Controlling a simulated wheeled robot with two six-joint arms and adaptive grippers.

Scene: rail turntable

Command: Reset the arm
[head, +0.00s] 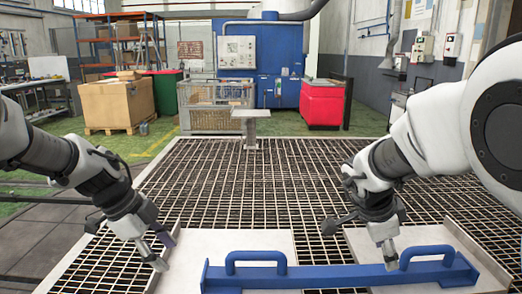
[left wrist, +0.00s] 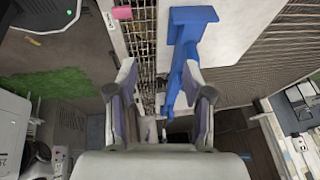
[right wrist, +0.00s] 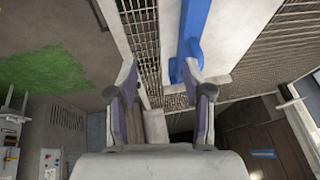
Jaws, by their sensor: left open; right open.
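A blue rail (head: 340,275) with two raised handles lies across two pale plates at the bottom of the head view. Its left handle (head: 256,258) and right handle (head: 426,254) stand upright. My left gripper (head: 160,256) is left of the rail's left end, pointing down, open and empty. My right gripper (head: 388,256) hangs just left of the right handle, open, with nothing visibly between its fingers; whether it touches the rail is unclear. In the left wrist view the rail (left wrist: 188,30) runs beyond the open fingers; in the right wrist view part of the rail (right wrist: 192,30) shows too.
A metal grating (head: 240,180) spreads beneath, with a left plate (head: 215,245) and right plate (head: 480,262). A small grey post (head: 250,118) stands at the grating's far edge. Behind are a wire cage (head: 212,108), a red bin (head: 322,105) and a cardboard box (head: 115,104).

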